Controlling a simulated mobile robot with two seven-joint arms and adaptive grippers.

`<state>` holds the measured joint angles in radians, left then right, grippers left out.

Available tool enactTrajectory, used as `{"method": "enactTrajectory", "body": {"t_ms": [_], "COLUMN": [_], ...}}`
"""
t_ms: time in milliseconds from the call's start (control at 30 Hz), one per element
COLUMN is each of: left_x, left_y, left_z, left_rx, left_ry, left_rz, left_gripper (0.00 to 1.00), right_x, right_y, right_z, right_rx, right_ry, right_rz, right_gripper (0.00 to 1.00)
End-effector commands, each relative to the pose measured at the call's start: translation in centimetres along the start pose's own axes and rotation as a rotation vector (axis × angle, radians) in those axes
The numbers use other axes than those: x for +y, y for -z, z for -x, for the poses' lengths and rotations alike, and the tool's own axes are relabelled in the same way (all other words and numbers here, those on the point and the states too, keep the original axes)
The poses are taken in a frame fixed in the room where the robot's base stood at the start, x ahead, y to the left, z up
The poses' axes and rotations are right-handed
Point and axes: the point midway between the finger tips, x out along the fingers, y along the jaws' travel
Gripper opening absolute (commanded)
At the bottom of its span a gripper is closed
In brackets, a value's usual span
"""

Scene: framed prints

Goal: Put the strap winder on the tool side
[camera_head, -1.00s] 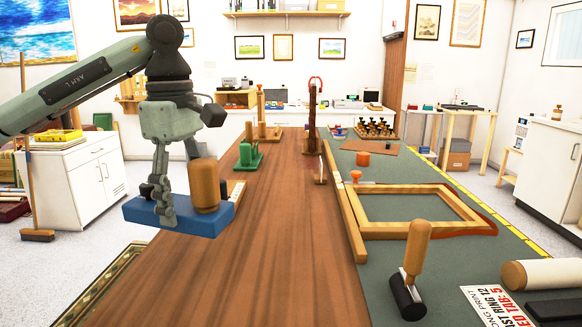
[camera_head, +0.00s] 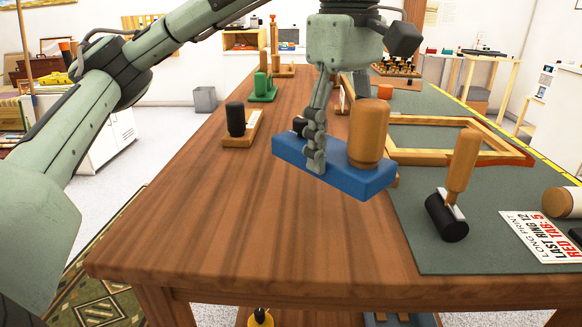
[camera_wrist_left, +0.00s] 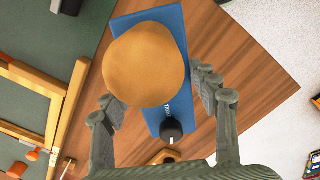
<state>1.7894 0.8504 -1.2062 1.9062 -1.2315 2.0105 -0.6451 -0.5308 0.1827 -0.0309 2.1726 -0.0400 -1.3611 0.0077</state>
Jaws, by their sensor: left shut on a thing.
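A blue block-shaped device with a fat wooden post and a small black knob, which I take for the strap winder (camera_head: 290,151), is in my left gripper (camera_head: 318,160). The fingers straddle the blue base, and the post stands upright at its near right end. In the left wrist view, the blue base (camera_wrist_left: 172,25) runs between the fingers (camera_wrist_left: 165,112), with the round post top covering much of it. The winder is over the brown table (camera_head: 230,215), beside the green mat (camera_head: 420,245); its height above the table is hard to tell. My right gripper is out of view.
A wooden-handled black roller (camera_head: 450,205) lies on the mat, near a printed card (camera_head: 540,235). A wooden frame (camera_head: 440,155) lies behind. A wooden-based tool with a black cylinder (camera_head: 237,122) and a green tool (camera_head: 263,90) stand at left. The table's front left is clear.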

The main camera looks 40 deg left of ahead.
Motion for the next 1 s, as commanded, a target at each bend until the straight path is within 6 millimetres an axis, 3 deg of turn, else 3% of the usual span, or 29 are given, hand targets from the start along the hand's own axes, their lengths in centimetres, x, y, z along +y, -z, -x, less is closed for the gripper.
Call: {"method": "enactTrajectory", "body": {"t_ms": [100,333,467,700,1000], "left_x": [-1.1,-2.4,-2.6,-2.6,-2.6], "left_y": [2.6,5.6,6.0,6.0,6.0], "left_z": [-1.8,-3.7,-4.3,-7.6,-7.8], "left_rx": [-0.002,-0.001,-0.001,-0.002,0.000], "left_ry": [-0.001,-0.003,-0.002,-0.001,-0.004], "left_rz": [0.006,0.002,0.000,-0.001,0.000], "left_gripper": [0.12,0.12,0.12,0.12,0.12], "right_x": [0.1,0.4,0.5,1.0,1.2], "right_y": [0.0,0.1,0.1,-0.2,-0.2], "right_z": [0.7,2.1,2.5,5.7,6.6], "right_rx": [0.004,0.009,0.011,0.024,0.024], "right_ry": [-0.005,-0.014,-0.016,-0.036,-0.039], "right_rz": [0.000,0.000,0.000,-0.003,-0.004], "right_gripper": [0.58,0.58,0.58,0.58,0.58]}}
